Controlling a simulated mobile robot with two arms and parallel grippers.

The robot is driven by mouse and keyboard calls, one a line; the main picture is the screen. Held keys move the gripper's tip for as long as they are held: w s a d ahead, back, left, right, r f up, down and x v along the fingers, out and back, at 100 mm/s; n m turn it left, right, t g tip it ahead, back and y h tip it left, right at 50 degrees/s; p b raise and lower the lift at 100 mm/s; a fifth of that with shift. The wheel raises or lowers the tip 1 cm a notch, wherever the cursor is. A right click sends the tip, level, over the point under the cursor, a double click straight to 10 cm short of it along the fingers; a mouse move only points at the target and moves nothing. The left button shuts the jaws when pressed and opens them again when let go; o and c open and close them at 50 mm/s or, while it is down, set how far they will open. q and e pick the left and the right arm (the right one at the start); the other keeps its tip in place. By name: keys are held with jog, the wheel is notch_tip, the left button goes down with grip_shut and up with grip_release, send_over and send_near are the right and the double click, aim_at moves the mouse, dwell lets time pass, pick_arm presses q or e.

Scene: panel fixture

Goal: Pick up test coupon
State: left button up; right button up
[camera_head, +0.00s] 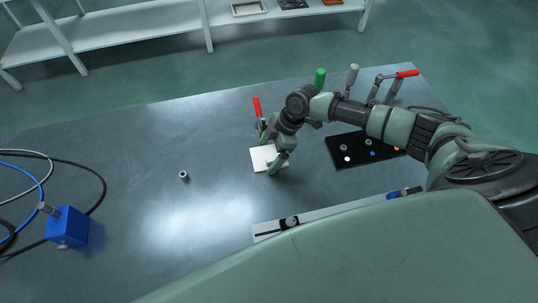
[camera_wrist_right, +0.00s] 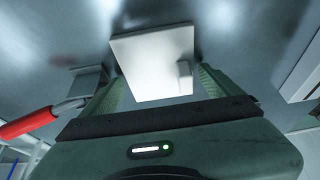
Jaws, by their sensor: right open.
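A white square plate (camera_head: 260,156), which looks like the test coupon, lies on the grey metal table (camera_head: 130,135) in the head view. My right gripper (camera_head: 277,157) is over its right part and hides some of it. In the right wrist view the white plate (camera_wrist_right: 145,60) shows between the two green fingers of the open gripper (camera_wrist_right: 158,82). A small pale block (camera_wrist_right: 185,77) shows at the plate's right edge there. I cannot tell whether the fingers touch the plate. My left gripper is not in view.
A red-handled clamp (camera_head: 257,108) stands just behind the plate; its handle (camera_wrist_right: 27,124) is close in the wrist view. A black board (camera_head: 345,151) with small parts lies to the right. A blue box (camera_head: 70,228) with cables is at left. A small ring (camera_head: 184,175) lies mid-table.

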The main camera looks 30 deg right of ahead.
jog(key=c, duration=1.4)
